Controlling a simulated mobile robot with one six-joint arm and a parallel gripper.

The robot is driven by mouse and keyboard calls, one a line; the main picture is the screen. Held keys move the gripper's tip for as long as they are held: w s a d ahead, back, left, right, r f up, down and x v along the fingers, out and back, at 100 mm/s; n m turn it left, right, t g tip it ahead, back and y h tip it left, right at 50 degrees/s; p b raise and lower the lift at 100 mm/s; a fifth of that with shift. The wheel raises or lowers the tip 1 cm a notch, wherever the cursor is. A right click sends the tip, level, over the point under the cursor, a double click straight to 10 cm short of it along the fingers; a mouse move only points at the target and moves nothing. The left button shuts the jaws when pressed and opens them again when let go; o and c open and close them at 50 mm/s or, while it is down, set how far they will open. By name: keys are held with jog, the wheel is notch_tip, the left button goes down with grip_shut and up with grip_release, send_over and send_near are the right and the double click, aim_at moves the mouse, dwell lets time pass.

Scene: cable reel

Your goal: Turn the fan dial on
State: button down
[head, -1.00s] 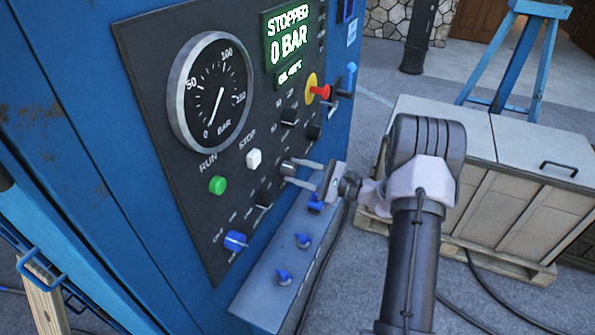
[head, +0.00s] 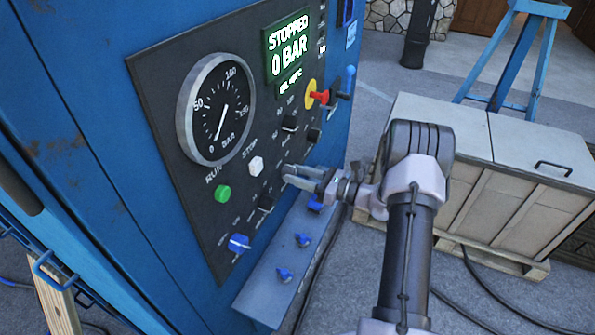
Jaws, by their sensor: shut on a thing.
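The dark control panel (head: 178,130) is on the blue cabinet, with several small knobs whose labels I cannot read. My gripper (head: 288,174) comes in from the right at the panel's lower right part. It is shut on a small dark dial. The fingers hide most of that dial, so its pointer direction cannot be seen, nor whether it is marked as the fan dial. Other dark dials show nearby, one (head: 265,203) to the lower left and one (head: 290,123) above. The display (head: 287,48) reads STOPPED and 0 BAR.
A green RUN button (head: 223,194), a white STOP button (head: 256,164), a blue knob (head: 239,243) and a red-yellow switch (head: 316,96) share the panel. A blue ledge (head: 262,289) with several blue valves juts out below. A pale crate (head: 480,180) stands behind my arm.

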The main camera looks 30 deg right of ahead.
jog(key=shift+m+p, duration=0.45)
jog(key=shift+m, duration=0.55)
jog(key=c, duration=0.9)
grip_release()
jog(key=p+v, duration=0.2)
jog(key=v, duration=1.5)
jog(key=shift+s, duration=0.2)
jog(key=shift+d, duration=0.15)
